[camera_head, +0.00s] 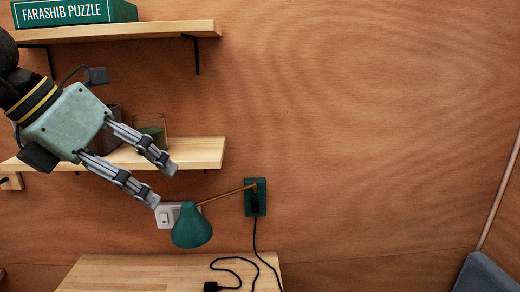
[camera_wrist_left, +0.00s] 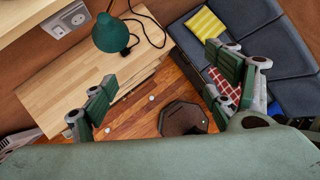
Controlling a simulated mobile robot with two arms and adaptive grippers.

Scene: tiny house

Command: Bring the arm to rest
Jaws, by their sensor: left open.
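My left gripper (camera_head: 163,187) comes in from the left in the head view, in front of the lower wall shelf. Its two fingers are spread apart and nothing is between them. In the left wrist view the fingers of my left gripper (camera_wrist_left: 165,92) also stand wide apart, with the wooden table top and the floor beyond. A green wall lamp (camera_head: 192,228) hangs just below and to the right of the fingertips in the head view. It also shows at the top of the left wrist view (camera_wrist_left: 118,35). My right gripper is in neither view.
The lower shelf (camera_head: 205,152) holds a glass (camera_head: 152,124); the upper shelf (camera_head: 170,31) holds a green puzzle box (camera_head: 70,12). A wooden table (camera_head: 120,275) with a black cord (camera_head: 262,262) stands below. A grey sofa (camera_wrist_left: 205,35) has a yellow cushion (camera_wrist_left: 206,23). The wall's right side is clear.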

